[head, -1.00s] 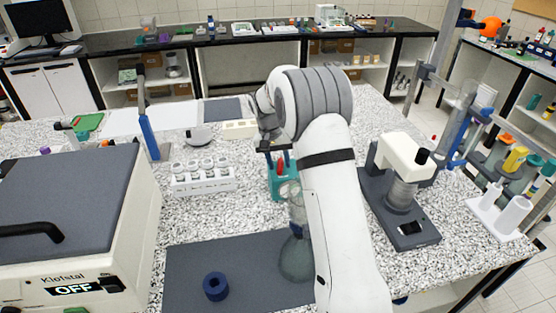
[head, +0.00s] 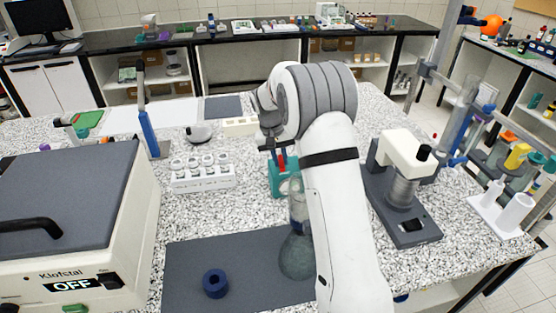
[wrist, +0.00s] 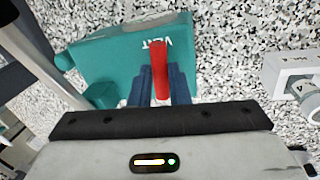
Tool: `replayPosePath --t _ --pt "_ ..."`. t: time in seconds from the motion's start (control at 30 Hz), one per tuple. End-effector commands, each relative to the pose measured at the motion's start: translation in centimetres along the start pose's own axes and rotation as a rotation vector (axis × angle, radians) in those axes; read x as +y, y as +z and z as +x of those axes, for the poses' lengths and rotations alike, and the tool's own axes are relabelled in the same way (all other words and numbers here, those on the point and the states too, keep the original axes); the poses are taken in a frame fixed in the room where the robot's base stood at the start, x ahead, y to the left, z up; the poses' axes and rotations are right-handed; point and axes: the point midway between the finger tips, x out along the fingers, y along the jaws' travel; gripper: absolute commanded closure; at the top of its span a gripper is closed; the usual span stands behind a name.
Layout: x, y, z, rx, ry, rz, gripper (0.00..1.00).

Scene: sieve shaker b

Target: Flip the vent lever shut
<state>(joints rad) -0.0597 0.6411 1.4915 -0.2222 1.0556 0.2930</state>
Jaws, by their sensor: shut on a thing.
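The vent unit (head: 276,184) is a teal box on the speckled bench, left of my forearm in the head view. In the wrist view the teal vent body (wrist: 105,60) bears white lettering, and its red lever (wrist: 160,58) stands out towards me. My gripper (wrist: 160,82) has its blue-grey fingers shut on the lever, one on each side. In the head view my gripper (head: 272,146) is at the top of the vent unit, and the red lever (head: 283,163) shows only in part. My forearm hides the unit's right side.
A glass flask (head: 296,256) stands on the dark mat (head: 190,262) by my forearm, with a blue ring (head: 215,283) to its left. A vial rack (head: 203,182) stands left of the vent unit. A white-and-grey instrument (head: 400,190) stands to the right.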

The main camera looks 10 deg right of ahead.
Motion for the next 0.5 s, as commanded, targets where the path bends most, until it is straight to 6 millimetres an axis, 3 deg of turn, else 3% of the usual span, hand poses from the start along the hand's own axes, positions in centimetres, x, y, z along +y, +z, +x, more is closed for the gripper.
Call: replayPosePath --t 0.2,0.5 --pt "0.31 0.00 0.08 0.028 -0.001 -0.125 1.00" --pt "0.38 -0.02 -0.01 0.030 0.000 -0.135 1.00"
